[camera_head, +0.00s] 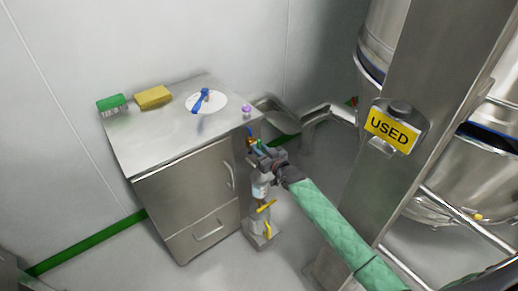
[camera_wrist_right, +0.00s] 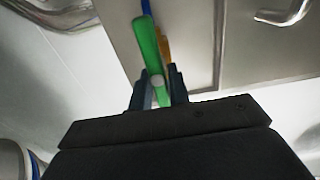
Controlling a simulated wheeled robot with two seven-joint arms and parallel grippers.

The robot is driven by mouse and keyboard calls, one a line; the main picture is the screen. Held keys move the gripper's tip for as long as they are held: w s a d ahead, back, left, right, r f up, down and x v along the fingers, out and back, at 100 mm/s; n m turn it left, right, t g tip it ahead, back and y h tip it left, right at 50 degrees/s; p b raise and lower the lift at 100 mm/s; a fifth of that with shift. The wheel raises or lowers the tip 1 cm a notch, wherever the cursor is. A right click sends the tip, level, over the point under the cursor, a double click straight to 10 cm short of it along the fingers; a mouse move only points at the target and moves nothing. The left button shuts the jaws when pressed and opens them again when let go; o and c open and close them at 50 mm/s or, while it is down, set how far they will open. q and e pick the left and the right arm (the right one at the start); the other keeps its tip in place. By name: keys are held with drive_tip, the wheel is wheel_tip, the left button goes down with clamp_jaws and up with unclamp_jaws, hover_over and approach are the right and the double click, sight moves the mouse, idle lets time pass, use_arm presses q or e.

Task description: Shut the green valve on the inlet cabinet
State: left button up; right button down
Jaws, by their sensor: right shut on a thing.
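The inlet cabinet (camera_head: 190,190) is a steel box in the middle left of the head view, with a door and a drawer front. The green valve (camera_head: 260,143) is on the pipework at its right side, mostly covered by my right gripper (camera_head: 266,156). In the right wrist view the green valve handle (camera_wrist_right: 149,48) is a long lever running up the picture. Its lower end, with a pale round pivot, lies between the two dark fingers of my right gripper (camera_wrist_right: 157,88), which is shut on it. My left gripper is in neither view.
Yellow-handled valves (camera_head: 266,207) sit lower on the same pipework. A blue valve handle (camera_head: 202,98) on a white disc, a yellow sponge (camera_head: 154,97) and a green brush (camera_head: 112,103) are on the cabinet top. A steel column with a USED sign (camera_head: 390,128) stands at the right.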

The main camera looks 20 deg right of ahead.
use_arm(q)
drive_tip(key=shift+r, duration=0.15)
use_arm(e)
drive_tip(key=shift+m, duration=0.5)
drive_tip(key=m+p, duration=0.1)
drive_tip(key=m, duration=0.1)
drive_tip(key=shift+d+m, duration=0.15)
drive_tip(key=shift+m, duration=0.25)
drive_tip(key=m, duration=0.3)
drive_tip(key=shift+w+d+f+m, duration=0.1)
drive_tip(key=shift+d+m, duration=0.05)
drive_tip(key=shift+m, duration=0.15)
drive_tip(key=m, duration=0.4)
drive_tip(key=shift+d+f+m+p, duration=0.15)
drive_tip(key=shift+m+p, duration=0.15)
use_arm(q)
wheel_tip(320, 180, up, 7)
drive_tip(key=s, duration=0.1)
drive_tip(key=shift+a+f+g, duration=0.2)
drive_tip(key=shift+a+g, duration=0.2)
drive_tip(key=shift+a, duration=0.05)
use_arm(e)
drive_tip(key=shift+w+d+f+m, duration=0.1)
drive_tip(key=shift+f+m, duration=0.05)
drive_tip(key=shift+m, duration=1.35)
drive_tip(key=shift+f+m, duration=0.15)
drive_tip(key=shift+m, duration=1.35)
